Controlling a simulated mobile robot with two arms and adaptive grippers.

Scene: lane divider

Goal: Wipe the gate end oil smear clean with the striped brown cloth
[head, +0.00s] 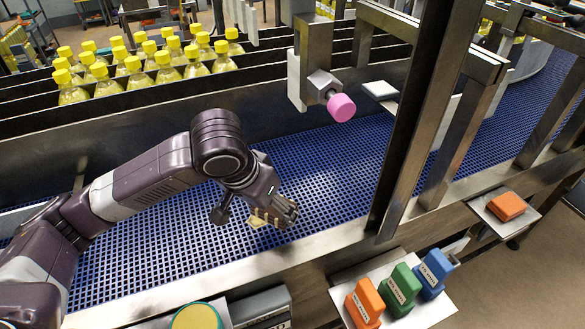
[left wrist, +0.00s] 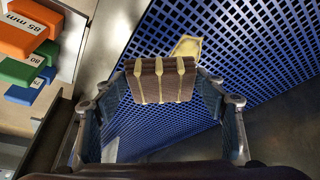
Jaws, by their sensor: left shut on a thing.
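My left gripper (head: 276,214) is low over the blue mesh conveyor belt (head: 150,245), near its front rail. In the left wrist view it is shut on the striped brown cloth (left wrist: 160,82), a folded brown pad with pale yellow stripes held between the fingers. A yellowish oil smear (left wrist: 187,47) lies on the belt just beyond the cloth, partly hidden behind it. It also shows in the head view beside the gripper (head: 256,222). I cannot tell whether the cloth touches the belt. My right gripper is not in view.
Lanes of yellow-capped bottles (head: 110,75) stand behind the belt. A pink knob (head: 341,107) hangs over it, and a dark metal post (head: 425,110) rises at the right. Labelled orange (head: 365,303), green (head: 400,290) and blue (head: 433,272) blocks sit on a front shelf.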

